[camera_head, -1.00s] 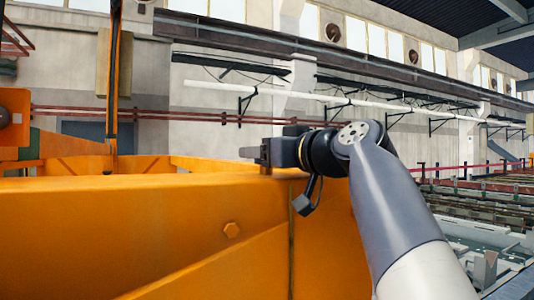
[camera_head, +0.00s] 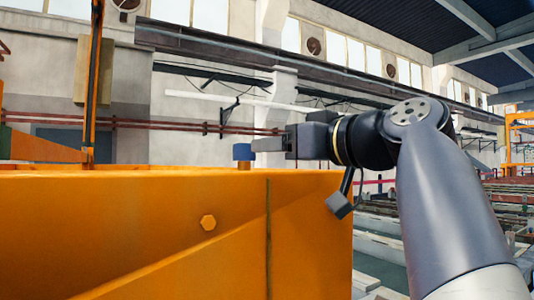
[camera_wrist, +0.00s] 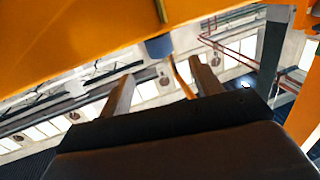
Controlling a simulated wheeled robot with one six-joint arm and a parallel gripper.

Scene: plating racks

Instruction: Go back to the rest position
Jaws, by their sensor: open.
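My gripper (camera_head: 270,146) is level in the head view, above the top edge of an orange beam, pointing left. Its two fingers stand apart in the wrist view (camera_wrist: 162,72), with nothing held between them. A blue cap (camera_head: 243,151) on a short orange stem stands upright on the beam, just left of my fingertips. The cap also shows in the wrist view (camera_wrist: 159,47), just beyond the fingertips and roughly in line with the gap. Whether a finger touches it, I cannot tell.
An orange upright post (camera_head: 94,80) rises at the left. Racks and tanks (camera_head: 480,205) lie at the right. Open air is above my gripper.

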